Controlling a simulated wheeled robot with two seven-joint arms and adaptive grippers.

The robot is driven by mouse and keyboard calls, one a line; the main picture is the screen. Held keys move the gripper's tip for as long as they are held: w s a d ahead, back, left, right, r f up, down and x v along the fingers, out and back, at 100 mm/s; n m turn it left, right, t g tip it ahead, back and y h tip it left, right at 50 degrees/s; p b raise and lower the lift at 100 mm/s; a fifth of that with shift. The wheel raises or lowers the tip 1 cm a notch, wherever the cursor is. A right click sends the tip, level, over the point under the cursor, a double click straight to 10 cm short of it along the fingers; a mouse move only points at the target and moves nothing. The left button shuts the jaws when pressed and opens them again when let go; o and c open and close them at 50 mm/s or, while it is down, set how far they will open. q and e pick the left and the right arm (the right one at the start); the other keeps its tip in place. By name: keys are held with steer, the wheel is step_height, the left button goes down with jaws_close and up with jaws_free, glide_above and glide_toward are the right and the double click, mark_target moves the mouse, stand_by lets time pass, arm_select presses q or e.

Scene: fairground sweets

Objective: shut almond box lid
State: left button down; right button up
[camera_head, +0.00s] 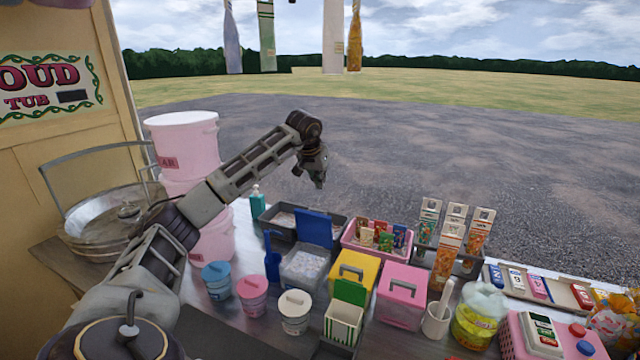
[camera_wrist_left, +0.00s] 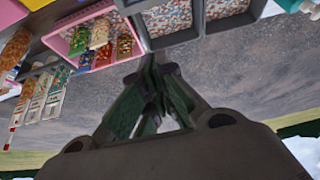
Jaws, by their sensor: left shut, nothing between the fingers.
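A clear box (camera_head: 302,268) of pale sweets has its blue lid (camera_head: 314,228) raised at its back edge; it looks like the almond box, though no label is readable. My left gripper (camera_head: 318,183) is above and beyond the raised lid, apart from it, with fingers pointing down. In the left wrist view its fingers (camera_wrist_left: 152,80) are together and empty. My right gripper is not in view.
A pink tray of packets (camera_head: 350,246) stands right of the lid. A blue scoop (camera_head: 272,262) is at the box's left. The yellow box (camera_head: 354,276) and pink box (camera_head: 402,300) are shut. A striped box (camera_head: 343,324) has its green lid up.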

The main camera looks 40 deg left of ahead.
arm_select(q)
step_height(320, 180, down, 8)
steer(key=p, duration=0.1)
steer(key=shift+w+f, duration=0.15)
steer(key=shift+f, duration=0.05)
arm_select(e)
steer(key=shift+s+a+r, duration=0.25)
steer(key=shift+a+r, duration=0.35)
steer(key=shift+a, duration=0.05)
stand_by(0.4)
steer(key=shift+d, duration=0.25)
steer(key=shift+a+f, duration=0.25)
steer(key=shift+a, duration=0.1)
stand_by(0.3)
arm_select(q)
steer(key=shift+s, duration=0.2)
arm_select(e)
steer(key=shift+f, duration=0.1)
arm_select(q)
steer(key=shift+s+r+b, duration=0.15)
steer(key=shift+s+b, duration=0.05)
steer(key=shift+b, duration=0.45)
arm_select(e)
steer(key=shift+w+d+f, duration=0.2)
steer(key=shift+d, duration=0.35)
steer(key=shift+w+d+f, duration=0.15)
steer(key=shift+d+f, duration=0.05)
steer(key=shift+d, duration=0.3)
